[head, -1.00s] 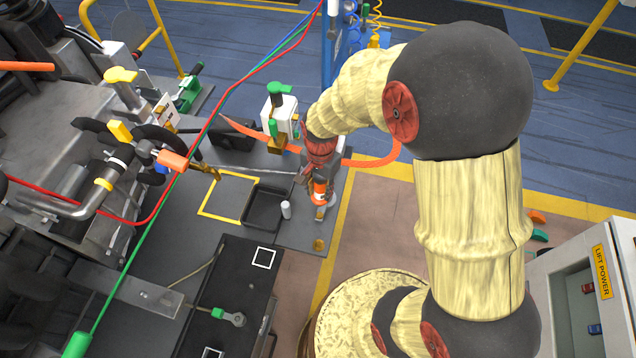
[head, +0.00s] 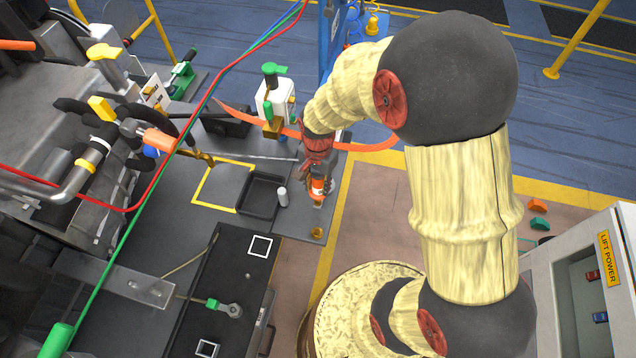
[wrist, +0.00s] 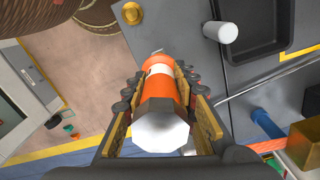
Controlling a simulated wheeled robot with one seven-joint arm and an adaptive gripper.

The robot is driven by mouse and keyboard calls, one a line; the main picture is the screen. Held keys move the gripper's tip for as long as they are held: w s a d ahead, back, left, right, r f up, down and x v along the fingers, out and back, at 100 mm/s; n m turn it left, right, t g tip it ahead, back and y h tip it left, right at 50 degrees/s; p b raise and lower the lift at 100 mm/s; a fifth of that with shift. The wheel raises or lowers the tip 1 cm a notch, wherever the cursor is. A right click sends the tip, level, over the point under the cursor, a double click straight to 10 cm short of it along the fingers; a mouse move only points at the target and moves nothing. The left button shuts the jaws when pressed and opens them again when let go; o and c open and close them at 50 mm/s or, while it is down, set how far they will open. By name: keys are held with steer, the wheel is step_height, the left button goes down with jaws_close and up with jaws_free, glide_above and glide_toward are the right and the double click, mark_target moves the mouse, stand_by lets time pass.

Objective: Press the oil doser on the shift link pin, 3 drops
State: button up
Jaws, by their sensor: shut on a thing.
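The oil doser (head: 318,187) is an orange bottle with a white band, between the fingers of my gripper (head: 317,172) over the right end of the grey bench. In the wrist view the doser (wrist: 160,100) shows its pale faceted end towards the camera, and my gripper (wrist: 160,95) is shut on it from both sides. The doser's far tip is mostly hidden; I cannot tell whether it touches the bench. I cannot single out the shift link pin; a brass-coloured end (head: 206,159) sticks out beside the machinery at left.
A small white cylinder (head: 282,197) and black tray (head: 248,207) stand left of the doser. A white bottle with a green top (head: 276,98) stands behind. Red and green hoses (head: 215,85) hang across the left. A LIFT POWER cabinet (head: 590,265) is at right.

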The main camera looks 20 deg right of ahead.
steer(key=shift+s+a, duration=0.1)
stand_by(0.3)
steer(key=shift+f+b, duration=0.45)
steer(key=shift+f, duration=0.5)
stand_by(0.6)
steer(key=shift+r, duration=0.15)
steer(key=shift+r+p, duration=1.3)
steer(key=shift+r, duration=0.1)
steer(key=shift+f+b, duration=0.85)
steer(key=shift+f, duration=0.7)
stand_by(0.9)
steer(key=shift+r, duration=0.2)
steer(key=shift+r+p, duration=1.3)
steer(key=shift+r, duration=0.1)
steer(key=shift+f, duration=0.2)
